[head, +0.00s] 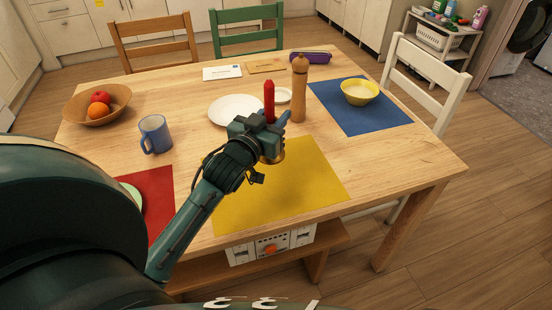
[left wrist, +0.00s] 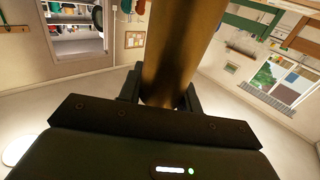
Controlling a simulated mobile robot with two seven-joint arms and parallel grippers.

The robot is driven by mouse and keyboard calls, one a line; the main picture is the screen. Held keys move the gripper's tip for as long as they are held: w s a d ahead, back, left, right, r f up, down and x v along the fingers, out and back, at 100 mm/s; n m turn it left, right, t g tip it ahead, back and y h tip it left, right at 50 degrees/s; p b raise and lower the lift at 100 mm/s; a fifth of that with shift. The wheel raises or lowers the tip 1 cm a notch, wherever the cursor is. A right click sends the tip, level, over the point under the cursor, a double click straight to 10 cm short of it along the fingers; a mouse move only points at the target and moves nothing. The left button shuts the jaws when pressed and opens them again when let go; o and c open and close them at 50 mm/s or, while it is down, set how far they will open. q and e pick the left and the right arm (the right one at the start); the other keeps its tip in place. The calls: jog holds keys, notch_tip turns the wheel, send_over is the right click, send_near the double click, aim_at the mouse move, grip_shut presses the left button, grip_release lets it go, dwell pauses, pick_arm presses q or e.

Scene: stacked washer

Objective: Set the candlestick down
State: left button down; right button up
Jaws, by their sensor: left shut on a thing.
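My left gripper (head: 268,130) is shut on a candlestick, which stands upright with a red candle (head: 269,96) above the gripper. Its brass base (head: 273,158) shows below the gripper, over the back edge of the yellow placemat (head: 295,190). I cannot tell whether the base touches the table. In the left wrist view the candlestick's brass shaft (left wrist: 180,50) stands between the fingers. The gripper hides the middle of the candlestick in the head view. My right gripper is not in view.
A wooden pepper mill (head: 299,90) stands close to the candle's right, and a white plate (head: 232,109) lies behind it to the left. A blue mug (head: 155,134) stands at left. A yellow bowl (head: 360,91) sits on the blue placemat (head: 375,120). The yellow placemat's front is clear.

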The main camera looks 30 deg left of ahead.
pick_arm(q)
notch_tip(320, 180, down, 3)
jog(key=shift+s+f, duration=0.15)
jog(key=shift+f, duration=0.05)
jog(key=shift+f+b, duration=0.7)
jog(key=shift+f, duration=1.6)
jog(key=shift+f, duration=0.1)
jog(key=c, duration=1)
grip_release()
jog(key=shift+f, duration=0.1)
jog(key=shift+o, duration=0.2)
jog(key=shift+s, duration=0.15)
jog(key=s+d, duration=0.1)
jog(key=s, duration=1)
jog(key=shift+s+r, duration=0.2)
jog(key=shift+s, duration=0.1)
